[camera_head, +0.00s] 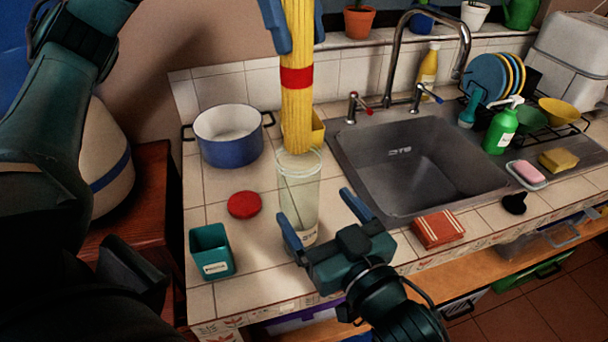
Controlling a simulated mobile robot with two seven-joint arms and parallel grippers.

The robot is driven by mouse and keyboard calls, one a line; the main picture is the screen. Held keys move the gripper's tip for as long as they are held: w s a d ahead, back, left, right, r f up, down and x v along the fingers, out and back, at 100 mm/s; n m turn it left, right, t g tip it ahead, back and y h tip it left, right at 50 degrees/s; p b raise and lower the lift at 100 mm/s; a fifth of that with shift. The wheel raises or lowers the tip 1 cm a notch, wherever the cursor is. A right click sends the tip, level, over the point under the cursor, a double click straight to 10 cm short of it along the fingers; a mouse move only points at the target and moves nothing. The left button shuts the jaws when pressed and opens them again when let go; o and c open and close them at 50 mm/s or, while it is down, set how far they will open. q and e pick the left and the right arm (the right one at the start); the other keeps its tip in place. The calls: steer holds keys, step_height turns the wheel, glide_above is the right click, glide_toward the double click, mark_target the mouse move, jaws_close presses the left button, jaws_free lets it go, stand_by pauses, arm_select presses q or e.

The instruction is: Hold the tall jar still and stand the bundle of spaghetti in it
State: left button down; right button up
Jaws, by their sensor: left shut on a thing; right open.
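The bundle of spaghetti (297,112) is yellow with a red band and hangs upright at the top centre. My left gripper (290,22) is shut on its upper part. The bundle's lower end is at the mouth of the tall jar in the picture; I cannot tell whether it is inside. The tall jar (298,195) is clear, with a white label near its base, and stands upright on the tiled counter. My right gripper (322,218) is open at the jar's lower part, one finger on each side of it in the picture. I cannot tell whether the fingers touch it.
A red lid (244,205), a blue pot (229,146) and a teal container (211,252) stand left of the jar. A yellow object (318,132) is partly hidden behind the bundle.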

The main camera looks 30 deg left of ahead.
mark_target(298, 122)
steer(key=x, duration=0.9)
steer(key=shift+w+a, duration=0.15)
steer(key=c, duration=1.2)
stand_by(0.7)
arm_select(q)
steer(key=shift+f, duration=6.5)
steer(key=c, duration=0.9)
jaws_free()
